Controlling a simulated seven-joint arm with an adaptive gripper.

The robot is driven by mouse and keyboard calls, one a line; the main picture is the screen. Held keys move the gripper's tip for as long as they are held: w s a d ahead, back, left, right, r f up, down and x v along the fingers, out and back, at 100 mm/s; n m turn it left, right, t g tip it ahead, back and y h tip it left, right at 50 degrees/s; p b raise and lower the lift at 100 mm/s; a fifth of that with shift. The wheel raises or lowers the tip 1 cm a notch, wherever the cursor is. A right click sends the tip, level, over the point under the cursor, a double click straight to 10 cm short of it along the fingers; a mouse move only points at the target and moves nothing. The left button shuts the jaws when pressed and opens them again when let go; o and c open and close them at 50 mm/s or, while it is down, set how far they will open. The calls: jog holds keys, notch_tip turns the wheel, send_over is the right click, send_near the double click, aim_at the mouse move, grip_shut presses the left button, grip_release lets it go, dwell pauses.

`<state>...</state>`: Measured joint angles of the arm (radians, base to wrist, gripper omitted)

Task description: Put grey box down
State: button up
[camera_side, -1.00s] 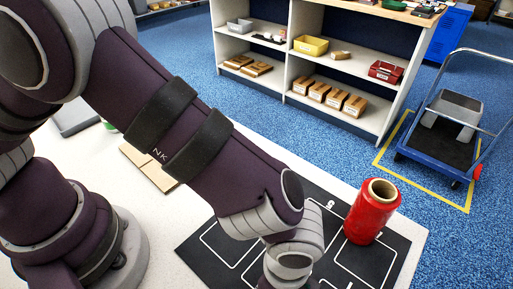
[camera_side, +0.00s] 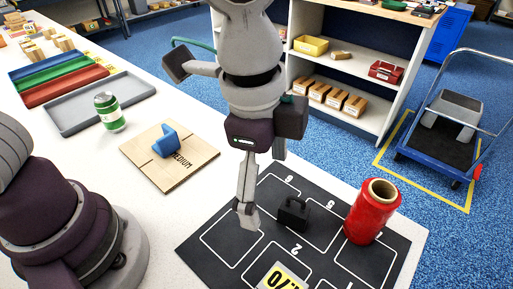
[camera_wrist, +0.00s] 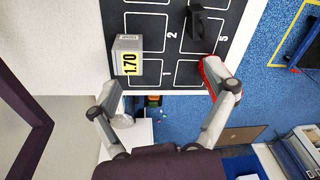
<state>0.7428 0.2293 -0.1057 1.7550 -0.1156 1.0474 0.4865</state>
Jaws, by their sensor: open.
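The grey box (camera_wrist: 126,42), with a yellow label reading 1.70, rests on the black numbered mat (camera_wrist: 237,12) in the wrist view. It lies near the cells marked 1 and 2; I cannot tell exactly which cell bears it. In the side view only its yellow label (camera_side: 283,277) shows clearly, cut by the bottom edge. My gripper (camera_side: 262,185) is above the far-left part of the mat, fingers spread and empty, clear of the box. In the wrist view my gripper (camera_wrist: 168,92) has its fingers wide apart, the left one just below the box.
A red roll (camera_side: 371,212) stands on the mat's right side. A black weight with a handle (camera_side: 293,216) stands mid-mat. A wooden board (camera_side: 188,170) holds a blue piece (camera_side: 166,140). A green-white can (camera_side: 109,112) stands by a grey tray (camera_side: 75,125).

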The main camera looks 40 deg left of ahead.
jog(key=s+a+r+n+t, duration=0.1)
jog(key=a+r+n+t, duration=0.1)
jog(key=a+n, duration=0.5)
jog(key=s+a+r+n+t, duration=0.1)
jog(key=a+n+t, duration=0.1)
jog(key=a+n, duration=0.5)
jog(key=a, duration=0.5)
jog(key=shift+s+r+t+y, duration=0.15)
jog(key=shift+r+t+y, duration=0.15)
jog(key=shift+r, duration=0.1)
